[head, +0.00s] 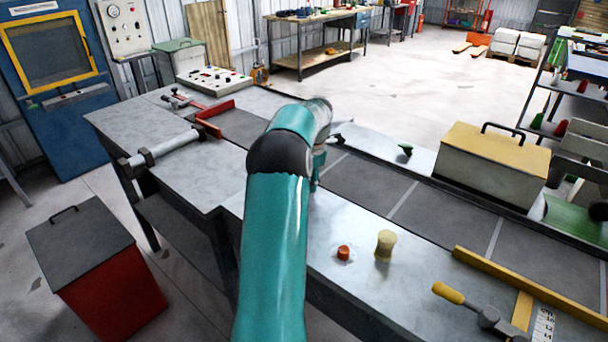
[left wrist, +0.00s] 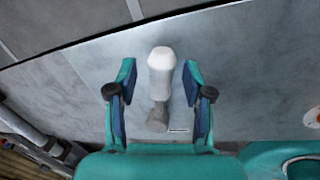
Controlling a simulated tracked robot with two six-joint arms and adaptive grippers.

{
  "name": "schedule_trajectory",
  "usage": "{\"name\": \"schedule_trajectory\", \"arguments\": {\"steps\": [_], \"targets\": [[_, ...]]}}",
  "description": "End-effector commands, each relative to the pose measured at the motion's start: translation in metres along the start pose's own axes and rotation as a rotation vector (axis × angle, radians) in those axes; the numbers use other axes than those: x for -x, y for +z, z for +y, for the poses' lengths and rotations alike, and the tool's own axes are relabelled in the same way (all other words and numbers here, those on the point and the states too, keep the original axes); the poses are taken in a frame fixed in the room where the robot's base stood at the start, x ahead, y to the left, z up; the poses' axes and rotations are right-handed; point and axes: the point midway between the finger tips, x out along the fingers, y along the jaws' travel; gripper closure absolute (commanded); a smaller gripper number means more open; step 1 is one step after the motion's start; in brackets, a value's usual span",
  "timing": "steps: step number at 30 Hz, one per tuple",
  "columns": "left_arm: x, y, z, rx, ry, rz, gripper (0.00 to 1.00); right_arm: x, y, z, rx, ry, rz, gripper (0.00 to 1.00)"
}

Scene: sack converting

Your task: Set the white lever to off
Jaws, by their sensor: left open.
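The white lever (left wrist: 161,72) shows in the left wrist view, with a pale rounded handle and a grey base below it on the metal table top. My left gripper (left wrist: 159,82) is open, its two fingers on either side of the lever, with gaps to the handle on both sides. A small label lies beside the lever's base; its text is too small to read. In the head view my teal arm hides the lever and most of the left gripper. My right gripper is in neither view.
An orange-red button (head: 343,253) and a tan knob (head: 385,244) stand right of my arm. Beyond runs a dark conveyor belt (head: 370,185). A yellow-lidded box (head: 490,160) is at right, a yellow-handled lever (head: 449,293) at front right. A red bin (head: 105,285) stands lower left.

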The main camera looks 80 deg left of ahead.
Motion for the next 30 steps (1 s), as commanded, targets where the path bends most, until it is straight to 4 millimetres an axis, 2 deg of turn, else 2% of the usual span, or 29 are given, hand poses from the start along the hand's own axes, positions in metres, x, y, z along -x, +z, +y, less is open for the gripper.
{"name": "schedule_trajectory", "arguments": {"steps": [5,19,24,30], "targets": [[0.017,0.001,0.001,0.0,0.003,-0.004,0.49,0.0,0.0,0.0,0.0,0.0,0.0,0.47],[0.102,-0.001,0.001,0.001,0.004,-0.004,0.49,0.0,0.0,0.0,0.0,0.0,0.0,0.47],[0.116,-0.002,0.001,0.002,0.003,-0.001,0.49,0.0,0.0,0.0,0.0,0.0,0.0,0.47],[0.119,-0.002,0.001,0.002,0.002,0.0,0.49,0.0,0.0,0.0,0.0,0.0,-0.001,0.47]]}}
